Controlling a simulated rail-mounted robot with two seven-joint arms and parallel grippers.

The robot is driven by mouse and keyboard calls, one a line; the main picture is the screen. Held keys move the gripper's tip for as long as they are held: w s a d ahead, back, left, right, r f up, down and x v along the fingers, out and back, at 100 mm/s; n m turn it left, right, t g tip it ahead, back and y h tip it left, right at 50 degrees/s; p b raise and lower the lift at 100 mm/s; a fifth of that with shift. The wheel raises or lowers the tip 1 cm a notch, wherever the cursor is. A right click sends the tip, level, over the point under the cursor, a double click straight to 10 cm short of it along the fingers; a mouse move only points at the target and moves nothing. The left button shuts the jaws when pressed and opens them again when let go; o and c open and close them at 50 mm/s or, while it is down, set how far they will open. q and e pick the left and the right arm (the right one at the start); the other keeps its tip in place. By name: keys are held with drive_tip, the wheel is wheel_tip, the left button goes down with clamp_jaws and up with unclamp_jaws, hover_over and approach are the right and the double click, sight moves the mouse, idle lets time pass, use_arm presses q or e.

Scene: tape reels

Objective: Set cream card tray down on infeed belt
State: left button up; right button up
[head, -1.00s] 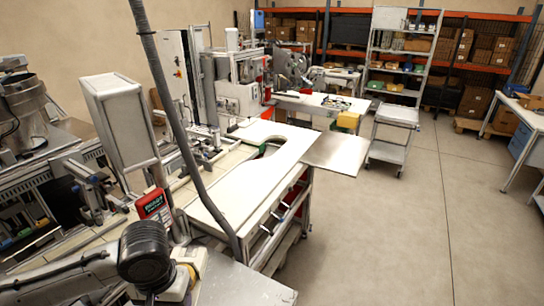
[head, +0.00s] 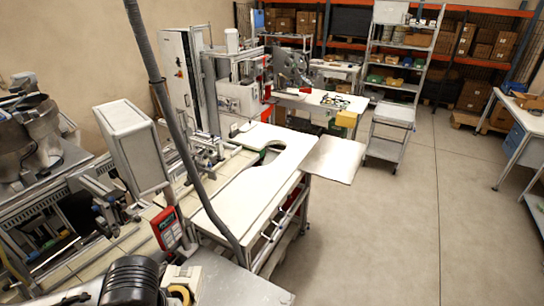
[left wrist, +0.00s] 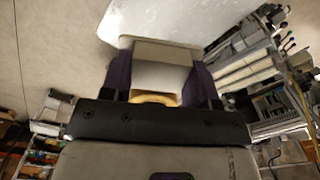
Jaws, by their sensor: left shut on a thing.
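The cream card tray (left wrist: 163,68) is box-like and sits between the two dark purple fingers of my left gripper (left wrist: 160,80) in the left wrist view. The gripper is shut on it. A yellow ring (left wrist: 153,98) shows at the tray's near side. In the head view the tray (head: 184,274) is at the bottom edge, beside my black wrist joint, with the fingers hidden. A long cream strip (head: 215,178), perhaps the infeed belt, runs along the machine line at left; I cannot be sure of this. My right gripper is in neither view.
A bare metal table (head: 235,284) lies at bottom centre. A white bench with a round cutout (head: 250,192) stands beyond it. A red handheld device (head: 168,228) stands near the strip. A grey trolley (head: 390,130) is farther back. The floor at right is clear.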

use_arm(q)
drive_tip(key=shift+s+r, duration=0.25)
drive_tip(key=shift+r, duration=0.25)
drive_tip(key=shift+f, duration=0.1)
